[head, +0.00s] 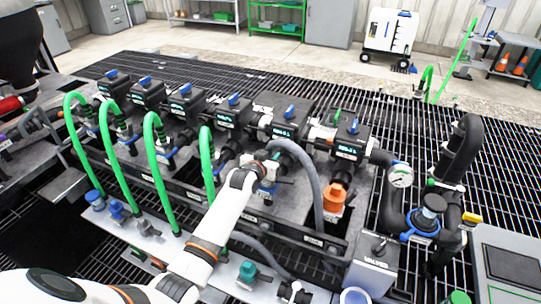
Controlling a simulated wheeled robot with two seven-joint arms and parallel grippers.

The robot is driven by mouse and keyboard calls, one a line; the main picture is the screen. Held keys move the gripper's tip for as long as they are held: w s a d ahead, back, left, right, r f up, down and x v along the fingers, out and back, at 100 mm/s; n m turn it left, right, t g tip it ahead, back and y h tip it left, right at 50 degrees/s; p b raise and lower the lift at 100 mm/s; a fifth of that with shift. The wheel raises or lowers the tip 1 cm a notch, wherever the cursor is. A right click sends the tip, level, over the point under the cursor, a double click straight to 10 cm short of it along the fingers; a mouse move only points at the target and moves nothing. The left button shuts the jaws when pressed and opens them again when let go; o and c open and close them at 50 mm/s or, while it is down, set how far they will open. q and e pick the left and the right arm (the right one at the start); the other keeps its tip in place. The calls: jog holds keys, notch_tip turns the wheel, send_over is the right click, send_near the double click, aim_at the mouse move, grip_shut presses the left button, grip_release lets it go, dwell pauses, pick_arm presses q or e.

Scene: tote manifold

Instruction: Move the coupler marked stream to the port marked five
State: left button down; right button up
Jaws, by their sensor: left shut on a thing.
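My left gripper (267,174) reaches in from the lower left to the front of the manifold (215,115). It is shut on a coupler end at the top of a grey hose (309,172); the gripper hides most of that coupler. The grey hose arches up and right, then drops to the front rail. Small labels sit on the dark valve blocks and along the rail, but I cannot read "stream" or "five" on any of them. An orange coupler (334,196) stands right of the hose. My right gripper is not in view.
Several green hoses (155,150) arch over the manifold's left front. Blue fittings (117,211) and a teal fitting (248,271) stand along the front shelf. A pressure gauge (401,175) and thick black pipes (460,150) are at the right. The grating behind is largely clear.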

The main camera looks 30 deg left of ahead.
pick_arm(q)
jog(key=shift+f, duration=0.15)
jog(key=c, duration=1.1)
grip_release()
jog(key=shift+f, duration=0.1)
jog(key=v, duration=1.2)
jog(key=shift+p, duration=0.4)
